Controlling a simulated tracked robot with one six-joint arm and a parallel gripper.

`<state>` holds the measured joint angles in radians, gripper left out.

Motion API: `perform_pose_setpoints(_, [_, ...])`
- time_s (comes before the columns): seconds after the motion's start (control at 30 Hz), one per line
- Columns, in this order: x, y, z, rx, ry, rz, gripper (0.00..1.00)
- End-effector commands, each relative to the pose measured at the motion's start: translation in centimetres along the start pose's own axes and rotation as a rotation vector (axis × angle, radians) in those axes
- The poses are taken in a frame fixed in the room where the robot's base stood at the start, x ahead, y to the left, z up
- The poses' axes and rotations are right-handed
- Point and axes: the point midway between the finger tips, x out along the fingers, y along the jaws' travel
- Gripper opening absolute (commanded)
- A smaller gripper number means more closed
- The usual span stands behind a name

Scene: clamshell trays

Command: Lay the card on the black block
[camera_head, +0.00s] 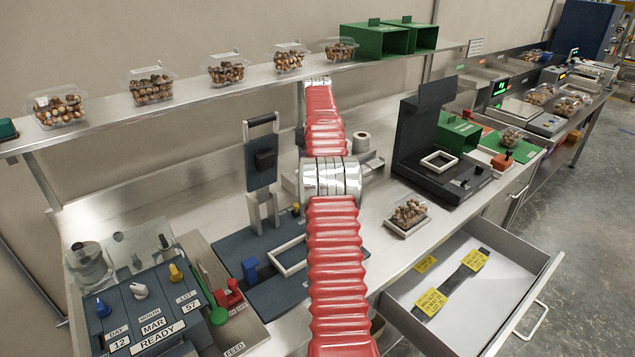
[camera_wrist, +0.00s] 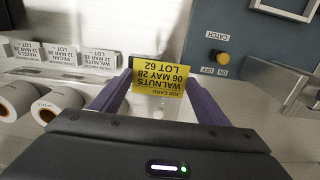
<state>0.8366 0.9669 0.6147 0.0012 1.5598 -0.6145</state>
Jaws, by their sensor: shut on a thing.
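My gripper (camera_wrist: 158,78) is shut on a yellow job card (camera_wrist: 160,75), with a purple finger at each side. The card's print, upside down in the wrist view, reads WALNUTS, 06 MAY 28, LOT 62. A short dark strip shows along its upper edge; I cannot tell what it is. In the head view my red-sleeved arm hides my gripper and the held card. There, a long flat black piece (camera_head: 453,281) lies in the open drawer with yellow cards (camera_head: 431,302) on it. I cannot tell whether this is the black block.
Paper rolls (camera_wrist: 58,105) and printed labels (camera_wrist: 95,62) lie left of my gripper in the wrist view. A blue-grey panel with a yellow knob (camera_wrist: 219,57) is at the right. The open drawer (camera_head: 510,267) juts from the bench; another yellow card (camera_head: 426,264) is in it.

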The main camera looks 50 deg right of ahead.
Motion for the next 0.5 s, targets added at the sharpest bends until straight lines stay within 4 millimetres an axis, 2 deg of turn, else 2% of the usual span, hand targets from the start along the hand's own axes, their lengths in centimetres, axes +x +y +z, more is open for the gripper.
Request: perform_pose_setpoints(0.5, [1.36,-0.1,-0.01,-0.001,-0.002,-0.001,0.49])
